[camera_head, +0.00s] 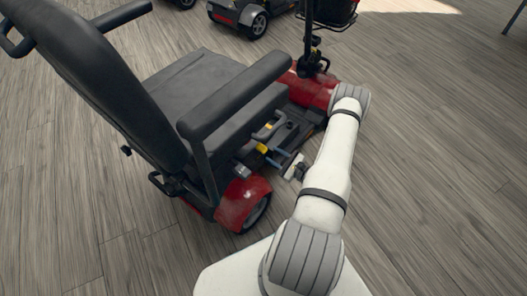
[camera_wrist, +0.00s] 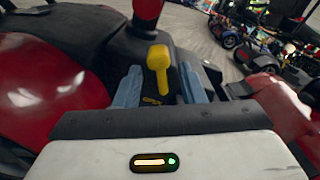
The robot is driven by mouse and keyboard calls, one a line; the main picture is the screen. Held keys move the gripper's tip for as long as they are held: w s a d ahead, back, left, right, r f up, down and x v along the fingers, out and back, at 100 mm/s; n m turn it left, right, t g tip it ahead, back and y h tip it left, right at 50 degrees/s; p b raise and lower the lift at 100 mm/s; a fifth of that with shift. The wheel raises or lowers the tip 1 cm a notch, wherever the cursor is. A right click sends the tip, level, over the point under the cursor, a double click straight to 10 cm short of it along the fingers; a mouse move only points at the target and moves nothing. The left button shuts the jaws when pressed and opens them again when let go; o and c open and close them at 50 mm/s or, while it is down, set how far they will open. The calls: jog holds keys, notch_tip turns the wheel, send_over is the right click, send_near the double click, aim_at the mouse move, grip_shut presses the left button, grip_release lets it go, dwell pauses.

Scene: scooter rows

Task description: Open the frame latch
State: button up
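The red scooter (camera_head: 240,199) with a black seat stands on the wood floor. A yellow lever (camera_wrist: 159,67), which looks like the frame latch, stands upright on the dark frame in the wrist view. A small yellow part (camera_head: 262,148) shows below the seat in the head view, close to my gripper's tips. My gripper (camera_wrist: 160,88) has two blue-grey fingers, one on each side of the lever. They are apart, with a gap visible on both sides of the lever. In the head view my gripper (camera_head: 279,157) reaches in from the right, below the armrest.
The armrest (camera_head: 234,95) and seat (camera_head: 194,85) overhang the area just left of my gripper. A red rear fender (camera_head: 242,203) and wheel are close by. Other scooters (camera_head: 243,14) stand at the back. The floor on the right is clear.

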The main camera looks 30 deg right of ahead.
aim_at(259, 146)
jog(key=b+x, duration=0.2)
jog(key=x, duration=0.6)
jog(key=shift+a+f, duration=0.15)
